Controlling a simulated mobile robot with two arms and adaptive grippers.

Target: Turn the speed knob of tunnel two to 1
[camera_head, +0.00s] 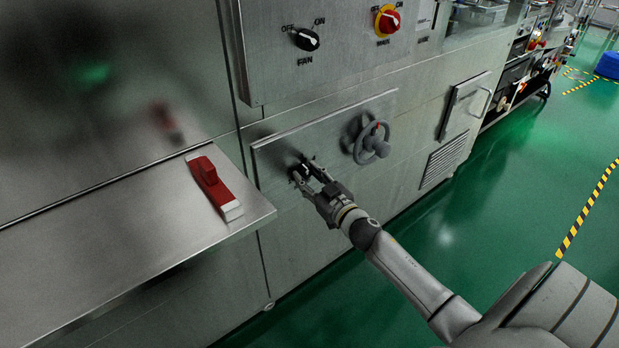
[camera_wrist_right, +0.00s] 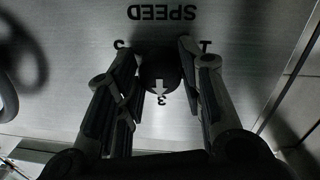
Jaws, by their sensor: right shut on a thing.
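The speed knob (camera_wrist_right: 160,72) is a dark round knob on a metal panel (camera_head: 326,129), in the middle of the right wrist view. Its white arrow points at the 3. In that view, the word SPEED is upside down above it, a 1 is at upper right and a mark, probably 5, is at upper left. My right gripper (camera_head: 303,170) reaches the panel in the head view, left of the grey handwheel. Its two fingers are on either side of the knob and shut on it. In the head view the fingers mostly hide the knob. My left gripper is not in view.
A grey handwheel (camera_head: 371,139) sticks out just right of my right gripper. Above are a black FAN knob (camera_head: 306,39) and a red and yellow switch (camera_head: 387,20). A metal shelf (camera_head: 110,225) with a red and white object (camera_head: 213,187) juts out at left.

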